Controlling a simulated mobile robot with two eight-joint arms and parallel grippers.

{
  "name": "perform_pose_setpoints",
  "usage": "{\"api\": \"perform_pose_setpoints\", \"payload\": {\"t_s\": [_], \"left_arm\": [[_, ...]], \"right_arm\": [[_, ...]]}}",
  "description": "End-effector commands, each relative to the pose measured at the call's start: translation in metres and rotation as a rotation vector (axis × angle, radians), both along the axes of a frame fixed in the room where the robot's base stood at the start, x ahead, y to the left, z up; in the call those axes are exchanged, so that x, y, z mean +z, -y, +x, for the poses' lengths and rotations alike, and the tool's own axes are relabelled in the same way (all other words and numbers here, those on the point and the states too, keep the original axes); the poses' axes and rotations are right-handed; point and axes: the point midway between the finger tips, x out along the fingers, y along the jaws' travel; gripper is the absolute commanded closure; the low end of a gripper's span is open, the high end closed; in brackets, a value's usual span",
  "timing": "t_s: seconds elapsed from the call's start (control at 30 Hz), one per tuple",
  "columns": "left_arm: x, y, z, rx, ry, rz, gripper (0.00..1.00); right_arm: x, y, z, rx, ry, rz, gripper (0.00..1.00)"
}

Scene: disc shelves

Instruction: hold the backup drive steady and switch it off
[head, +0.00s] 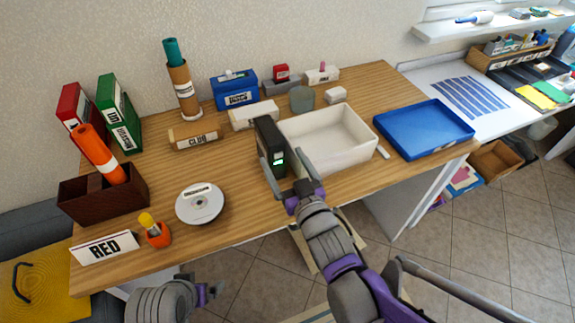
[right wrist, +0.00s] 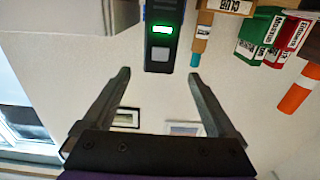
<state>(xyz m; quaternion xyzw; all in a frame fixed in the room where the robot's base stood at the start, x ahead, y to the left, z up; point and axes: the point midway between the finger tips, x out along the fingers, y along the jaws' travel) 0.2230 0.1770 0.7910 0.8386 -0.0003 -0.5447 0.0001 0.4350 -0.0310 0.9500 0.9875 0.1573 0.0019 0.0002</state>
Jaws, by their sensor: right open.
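The backup drive (head: 268,139) is a black upright box with a lit green display, standing on the wooden table left of the white bin. In the right wrist view the drive (right wrist: 163,45) shows its green display and a grey button (right wrist: 160,54), with its end just about level with my fingertips. My right gripper (head: 281,157) is open, its fingers either side of the drive's front; it also shows in the right wrist view (right wrist: 160,76) with no visible contact. My left gripper (head: 208,293) is low at the front, partly seen, its jaws unclear.
The white bin (head: 353,158) stands close right of the drive, with a blue tray (head: 378,146) beyond. Bare table (head: 235,180) lies between disc and drive.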

Motion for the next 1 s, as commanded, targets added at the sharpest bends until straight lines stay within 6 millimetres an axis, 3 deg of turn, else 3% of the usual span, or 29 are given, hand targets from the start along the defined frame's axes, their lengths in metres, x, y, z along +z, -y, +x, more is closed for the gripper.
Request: {"api": "perform_pose_setpoints", "payload": {"t_s": [0.5, 0.7, 1.0], "left_arm": [[-0.008, 0.0, 0.0, 0.001, -0.003, 0.0, 0.0], [-0.008, 0.0, 0.0, 0.001, -0.003, 0.0, 0.0], [-0.008, 0.0, 0.0, 0.001, -0.003, 0.0, 0.0]], "right_arm": [[-0.001, -0.026, 0.081, -0.002, -0.003, -0.001, 0.07], [0.0, -0.03, 0.094, -0.002, -0.003, -0.001, 0.07], [0.0, -0.03, 0.096, -0.002, -0.004, -0.001, 0.07]]}}
